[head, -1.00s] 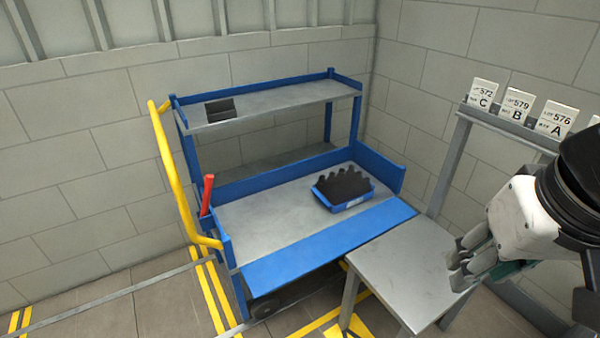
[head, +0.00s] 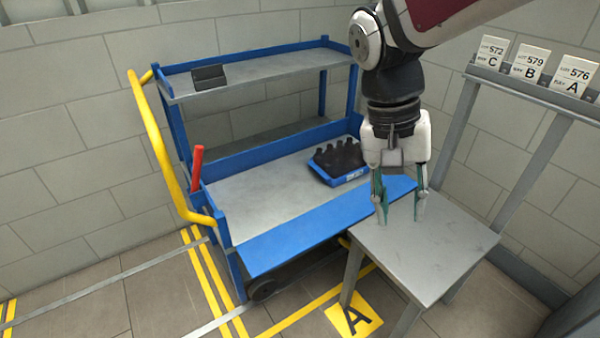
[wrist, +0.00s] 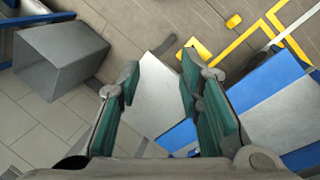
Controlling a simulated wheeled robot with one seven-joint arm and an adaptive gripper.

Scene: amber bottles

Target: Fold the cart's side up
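The blue cart (head: 223,187) stands against the wall with a yellow handle at its left end. Its long blue front side (head: 310,238) is folded down, sloping outward from the grey deck's front edge. It is also partly visible in the wrist view (wrist: 262,85). My gripper (head: 400,211) points down, open and empty, above the small grey table, to the right of the folded side and apart from it. In the wrist view its green-padded fingers (wrist: 164,100) are spread, with the table top between them. My arm hides the cart's right end in the head view.
A blue tray of dark bottles (head: 338,165) sits on the deck's right part. A red lever (head: 196,162) stands at the cart's left end. The bare grey table (head: 440,255) stands close to the cart's front right. A rack with lot cards (head: 530,68) is at right. Floor in front is clear.

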